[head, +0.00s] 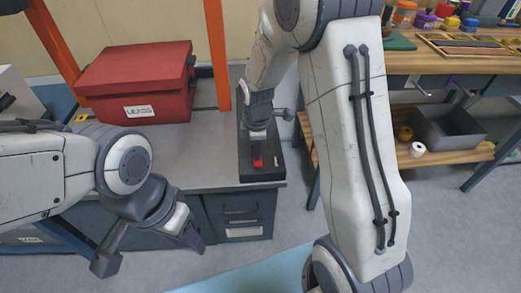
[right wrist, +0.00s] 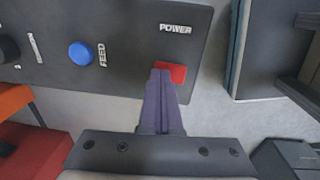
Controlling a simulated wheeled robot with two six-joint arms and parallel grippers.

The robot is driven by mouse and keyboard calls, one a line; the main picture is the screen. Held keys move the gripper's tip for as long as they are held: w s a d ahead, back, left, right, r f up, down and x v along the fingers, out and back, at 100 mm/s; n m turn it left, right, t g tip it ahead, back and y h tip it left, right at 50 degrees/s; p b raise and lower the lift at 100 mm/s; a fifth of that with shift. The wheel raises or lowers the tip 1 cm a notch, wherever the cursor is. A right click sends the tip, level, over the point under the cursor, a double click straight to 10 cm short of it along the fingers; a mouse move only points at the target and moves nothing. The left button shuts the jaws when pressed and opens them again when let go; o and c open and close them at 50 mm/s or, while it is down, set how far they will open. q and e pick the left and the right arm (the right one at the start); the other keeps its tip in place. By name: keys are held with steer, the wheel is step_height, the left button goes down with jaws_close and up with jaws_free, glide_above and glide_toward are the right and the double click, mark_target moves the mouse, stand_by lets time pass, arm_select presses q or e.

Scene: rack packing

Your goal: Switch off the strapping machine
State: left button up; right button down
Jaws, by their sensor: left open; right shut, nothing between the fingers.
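The strapping machine's dark control panel (head: 262,174) lies on the grey bench in the head view. In the right wrist view the panel (right wrist: 130,25) carries a red switch (right wrist: 176,72) beside the word POWER and a blue button (right wrist: 81,53) marked FEED. The red switch also shows in the head view (head: 257,161). My right gripper (right wrist: 160,75) is shut and empty, its fingertips over the left part of the red switch; I cannot tell whether they touch. My left gripper (head: 150,250) is open and empty, low in front of the bench at left.
A red lidded box (head: 140,85) labelled LEADS stands on the bench left of the panel, by orange posts (head: 216,50). A wooden workbench (head: 450,62) with jars and a grey bin (head: 447,132) is at right. A black knob (right wrist: 8,48) is at the panel's far end.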

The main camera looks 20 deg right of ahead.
mark_target(258, 164)
steer(key=shift+s+a, duration=0.15)
steer(key=shift+s, duration=0.7)
steer(key=shift+r+p, duration=0.1)
steer(key=shift+p, duration=0.2)
steer(key=shift+r+p, duration=0.5)
steer(key=shift+p, duration=0.05)
steer(key=r+p, duration=0.3)
steer(key=p, duration=0.1)
steer(key=shift+s+r, duration=0.2)
steer(key=shift+r, duration=0.15)
step_height(258, 164, up, 9)
steer(key=s+p, duration=0.1)
steer(key=shift+a, duration=0.2)
steer(key=shift+s, duration=0.1)
